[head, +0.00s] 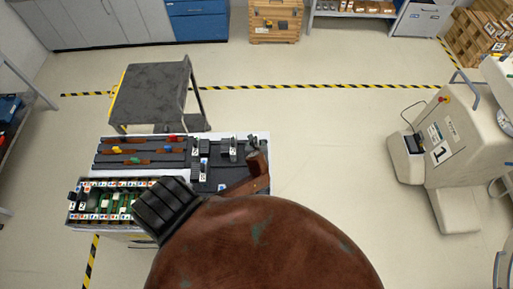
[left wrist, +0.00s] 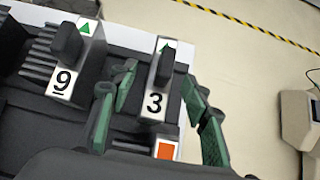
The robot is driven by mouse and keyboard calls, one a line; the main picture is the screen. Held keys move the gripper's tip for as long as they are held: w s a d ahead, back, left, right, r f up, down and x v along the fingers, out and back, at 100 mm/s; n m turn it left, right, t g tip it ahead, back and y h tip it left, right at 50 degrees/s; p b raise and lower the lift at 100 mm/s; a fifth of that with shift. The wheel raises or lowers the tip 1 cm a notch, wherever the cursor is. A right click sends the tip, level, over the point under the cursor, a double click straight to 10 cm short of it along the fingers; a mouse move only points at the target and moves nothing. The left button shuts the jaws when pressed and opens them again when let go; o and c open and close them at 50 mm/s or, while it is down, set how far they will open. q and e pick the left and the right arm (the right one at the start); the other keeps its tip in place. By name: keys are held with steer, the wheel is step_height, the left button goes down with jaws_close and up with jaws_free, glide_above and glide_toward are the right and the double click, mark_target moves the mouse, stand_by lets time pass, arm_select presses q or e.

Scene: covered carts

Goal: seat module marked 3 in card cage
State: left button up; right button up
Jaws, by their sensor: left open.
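The module marked 3 (left wrist: 156,92) is a grey block with a dark grip, a white number label and a green triangle. It stands upright in a dark holder near the cart's right side. My left gripper (left wrist: 160,98) is open, with its green-padded fingers on either side of this module; no clear contact shows. In the head view my left gripper (head: 254,154) is small and partly hides the module. The card cage (head: 98,206), with green boards and a row of labels, lies at the cart's front left. My right gripper is not in view.
The module marked 9 (left wrist: 68,68) stands close left of the left gripper. An orange-square label (left wrist: 165,149) is just below module 3. A dark tray (head: 141,153) with coloured pieces lies behind the cage.

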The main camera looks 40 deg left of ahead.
arm_select(q)
steer(key=shift+x, duration=1.85)
steer(key=shift+w, duration=0.1)
steer(key=c, duration=1.2)
jaws_close()
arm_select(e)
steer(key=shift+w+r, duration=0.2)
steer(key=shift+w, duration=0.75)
arm_select(q)
steer(key=shift+r, duration=0.15)
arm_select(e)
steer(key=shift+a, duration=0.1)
